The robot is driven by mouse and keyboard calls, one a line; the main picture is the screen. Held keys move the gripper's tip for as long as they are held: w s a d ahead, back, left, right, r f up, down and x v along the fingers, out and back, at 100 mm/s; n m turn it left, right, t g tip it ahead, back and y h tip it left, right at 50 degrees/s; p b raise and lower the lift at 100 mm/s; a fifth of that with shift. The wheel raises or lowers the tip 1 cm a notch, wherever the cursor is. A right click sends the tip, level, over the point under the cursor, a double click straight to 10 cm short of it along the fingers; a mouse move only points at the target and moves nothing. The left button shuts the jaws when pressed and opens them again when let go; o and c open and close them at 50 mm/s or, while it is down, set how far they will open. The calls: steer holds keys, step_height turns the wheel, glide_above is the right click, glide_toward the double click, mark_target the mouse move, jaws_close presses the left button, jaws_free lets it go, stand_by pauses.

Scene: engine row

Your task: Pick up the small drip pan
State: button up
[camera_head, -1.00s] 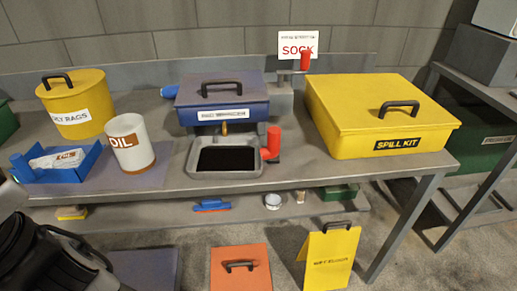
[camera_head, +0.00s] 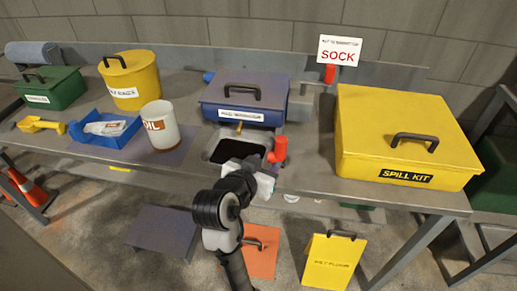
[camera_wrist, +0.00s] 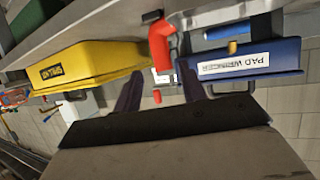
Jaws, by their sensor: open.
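The small drip pan, a grey tray with a black inside (camera_head: 209,146), sits on the bench below the blue pad wringer box (camera_head: 242,103). My gripper (camera_head: 254,166) is at the pan's front right, and my arm hides part of the pan's front edge. In the wrist view, which is upside down, my gripper (camera_wrist: 159,88) shows two dark fingers spread apart with nothing between them. Whether the fingers touch the pan cannot be told.
A red upright fitting (camera_head: 279,149) stands close at the pan's right. The yellow spill kit (camera_head: 400,135) is further right. The white oil can (camera_head: 160,126) and blue tray (camera_head: 103,133) are at left. An orange board (camera_head: 262,255) and yellow sign (camera_head: 333,262) stand below.

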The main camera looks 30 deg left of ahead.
mark_target(283, 148)
steer(key=p+x, duration=0.2)
steer(key=x, duration=1.1)
steer(key=shift+w+f, duration=0.15)
steer(key=shift+c, duration=0.4)
jaws_close()
